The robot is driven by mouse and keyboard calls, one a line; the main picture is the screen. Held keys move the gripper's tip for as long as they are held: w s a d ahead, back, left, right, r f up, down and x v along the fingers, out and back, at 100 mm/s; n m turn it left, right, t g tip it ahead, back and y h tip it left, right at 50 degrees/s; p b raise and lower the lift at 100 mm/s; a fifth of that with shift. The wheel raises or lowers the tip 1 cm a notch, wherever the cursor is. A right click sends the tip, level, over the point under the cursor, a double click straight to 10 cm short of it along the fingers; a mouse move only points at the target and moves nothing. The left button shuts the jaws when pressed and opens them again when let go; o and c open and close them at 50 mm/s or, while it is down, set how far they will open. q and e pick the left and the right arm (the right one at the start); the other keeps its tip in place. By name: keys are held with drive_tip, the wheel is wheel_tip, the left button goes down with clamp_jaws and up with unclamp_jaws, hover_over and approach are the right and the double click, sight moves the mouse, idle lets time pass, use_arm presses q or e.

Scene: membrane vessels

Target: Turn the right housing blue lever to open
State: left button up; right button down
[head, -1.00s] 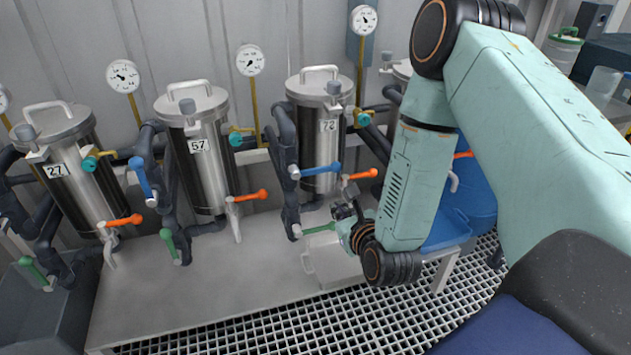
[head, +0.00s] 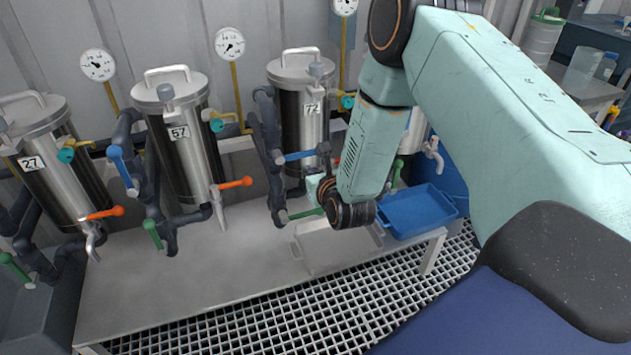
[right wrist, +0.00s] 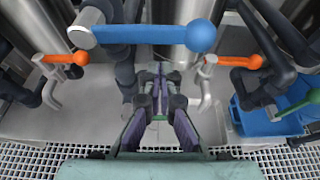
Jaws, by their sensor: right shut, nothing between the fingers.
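A blue lever (head: 305,155) lies about level on the dark pipe left of the steel housing marked 72 (head: 290,112). In the right wrist view this blue lever (right wrist: 150,35) runs across the upper middle, its round end to the right. My right gripper (head: 325,172) is close to the lever's free end in the head view, partly hidden by its own wrist. In the right wrist view the gripper (right wrist: 160,92) is shut and empty, with its fingers below the lever in the picture. I cannot tell whether they touch. My left gripper is not in view.
Housings 57 (head: 190,150) and 27 (head: 60,175) stand to the left, with orange levers (head: 235,183), green levers (head: 152,233) and another blue lever (head: 120,165) steeply tilted. A blue tray (head: 445,208) lies on the right. My arm hides part of a further housing.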

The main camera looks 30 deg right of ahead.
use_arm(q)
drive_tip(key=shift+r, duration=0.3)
use_arm(e)
wheel_tip(320, 180, up, 2)
drive_tip(key=shift+s+r, duration=0.1)
drive_tip(key=shift+r, duration=0.15)
drive_tip(key=shift+f, duration=0.1)
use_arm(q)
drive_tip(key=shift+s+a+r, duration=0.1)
use_arm(e)
drive_tip(key=shift+d+r, duration=0.1)
drive_tip(key=shift+r, duration=0.1)
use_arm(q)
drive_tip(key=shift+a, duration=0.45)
use_arm(e)
drive_tip(key=shift+r+n+h, duration=0.1)
drive_tip(key=shift+n+h, duration=0.2)
drive_tip(key=shift+n, duration=0.2)
